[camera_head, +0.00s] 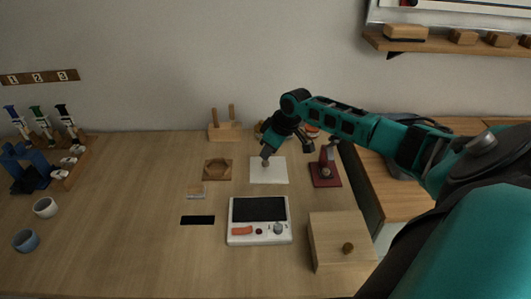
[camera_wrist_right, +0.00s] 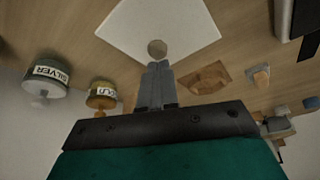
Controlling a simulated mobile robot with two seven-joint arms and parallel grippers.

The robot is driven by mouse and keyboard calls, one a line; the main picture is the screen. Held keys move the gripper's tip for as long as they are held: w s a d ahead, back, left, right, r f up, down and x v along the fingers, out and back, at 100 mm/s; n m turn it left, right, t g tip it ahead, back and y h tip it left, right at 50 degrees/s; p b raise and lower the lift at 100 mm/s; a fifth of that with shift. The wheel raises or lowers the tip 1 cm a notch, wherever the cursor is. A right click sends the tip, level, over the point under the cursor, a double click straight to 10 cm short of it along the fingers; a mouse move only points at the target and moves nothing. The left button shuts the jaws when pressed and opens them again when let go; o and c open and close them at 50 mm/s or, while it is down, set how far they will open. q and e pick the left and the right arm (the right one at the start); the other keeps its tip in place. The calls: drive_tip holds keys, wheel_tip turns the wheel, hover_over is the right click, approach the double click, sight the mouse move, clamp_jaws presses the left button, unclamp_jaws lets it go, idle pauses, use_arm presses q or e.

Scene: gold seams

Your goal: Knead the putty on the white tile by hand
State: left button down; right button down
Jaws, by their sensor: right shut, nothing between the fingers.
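The white tile (camera_head: 275,175) lies flat on the wooden table, right of the middle. It fills the top of the right wrist view (camera_wrist_right: 125,25). The putty (camera_wrist_right: 157,48) is a small round brownish lump over the tile, right at my fingertips; in the head view it is small and hard to make out. My right gripper (camera_head: 266,156) points down at the tile's left part. In the wrist view its fingers (camera_wrist_right: 157,68) are together with nothing between them. They seem to meet the putty's near side; I cannot tell whether they touch. My left gripper is not in view.
A white device with a dark screen (camera_head: 243,235) and a wooden box (camera_head: 335,235) stand in front. A red stand (camera_head: 325,180) is right of the tile, an octagonal wooden piece (camera_head: 218,169) left. Jars labelled SILVER (camera_wrist_right: 45,75) and apparently GOLD (camera_wrist_right: 103,95) stand nearby. The left table middle is clear.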

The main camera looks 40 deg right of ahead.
sight(267, 162)
drive_tip(key=shift+r, duration=0.2)
drive_tip(key=shift+r, duration=2.9)
